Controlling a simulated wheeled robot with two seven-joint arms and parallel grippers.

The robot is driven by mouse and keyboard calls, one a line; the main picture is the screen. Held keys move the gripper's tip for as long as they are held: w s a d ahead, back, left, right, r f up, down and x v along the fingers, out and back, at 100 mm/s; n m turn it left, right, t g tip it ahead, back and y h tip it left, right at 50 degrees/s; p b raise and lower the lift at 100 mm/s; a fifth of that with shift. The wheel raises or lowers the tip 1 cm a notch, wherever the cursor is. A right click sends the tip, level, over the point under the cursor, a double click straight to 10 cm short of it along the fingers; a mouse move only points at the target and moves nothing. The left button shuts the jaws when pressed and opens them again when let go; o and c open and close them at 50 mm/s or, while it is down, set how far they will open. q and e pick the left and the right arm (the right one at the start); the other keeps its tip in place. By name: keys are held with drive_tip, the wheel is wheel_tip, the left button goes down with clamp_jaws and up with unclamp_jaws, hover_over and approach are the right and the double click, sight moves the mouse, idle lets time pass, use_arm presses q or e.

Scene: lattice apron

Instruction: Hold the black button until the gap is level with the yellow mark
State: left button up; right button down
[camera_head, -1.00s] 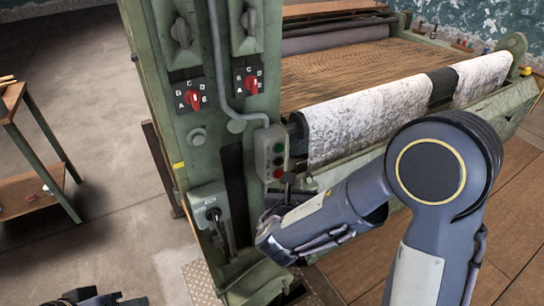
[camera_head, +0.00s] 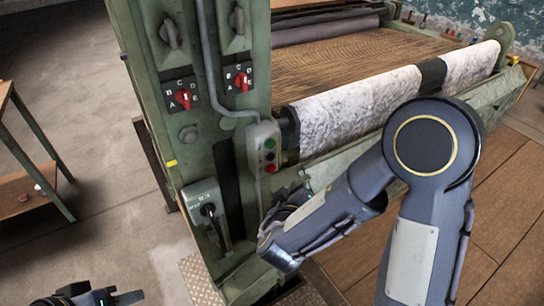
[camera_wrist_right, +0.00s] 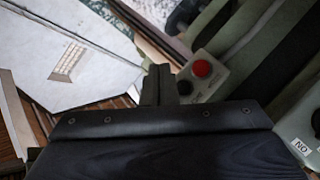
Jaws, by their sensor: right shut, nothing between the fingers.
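The button box (camera_head: 264,147) is on the green machine post. The dark gap (camera_head: 432,75) lies between two white covered sections of the roller. A small yellow mark (camera_head: 514,60) shows at the frame's far right end. My left gripper (camera_head: 105,298) is cut off at the bottom edge.
Two red selector knobs (camera_head: 183,98) are on the post. Another yellow patch (camera_head: 171,163) is on the post's left edge. A lever box (camera_head: 206,208) sits low on the post. A wooden side table (camera_head: 30,180) stands at left, with clear floor between.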

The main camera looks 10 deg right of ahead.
sight(271, 157)
drive_tip(key=m, duration=0.4)
drive_tip(key=shift+s, duration=0.2)
drive_tip(key=shift+w+r, duration=0.1)
drive_tip(key=w+a+p, duration=0.2)
drive_tip(key=w+a, duration=0.1)
drive_tip(key=w, duration=0.5)
idle(0.3)
drive_tip(key=shift+w, duration=0.1)
idle(1.8)
